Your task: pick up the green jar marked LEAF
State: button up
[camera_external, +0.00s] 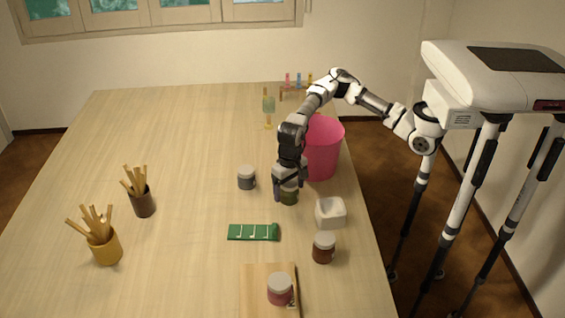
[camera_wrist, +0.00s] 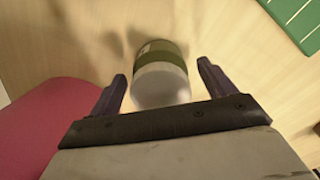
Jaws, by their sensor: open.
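The green jar (camera_external: 289,197) stands on the table below my gripper (camera_external: 288,192), partly hidden by it. In the wrist view, the jar (camera_wrist: 159,62) shows a pale grey lid and an olive green band; its marking is too small to read. My gripper (camera_wrist: 162,72) is open, with one finger on each side of the jar in that view. Gaps show between the jar and both fingers, so I see no grip on it.
A pink bin (camera_external: 324,148) stands close behind my gripper.

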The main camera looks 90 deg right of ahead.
jog(key=shift+f, duration=0.6)
jog(key=c, duration=1.2)
jog(key=shift+r, duration=0.2)
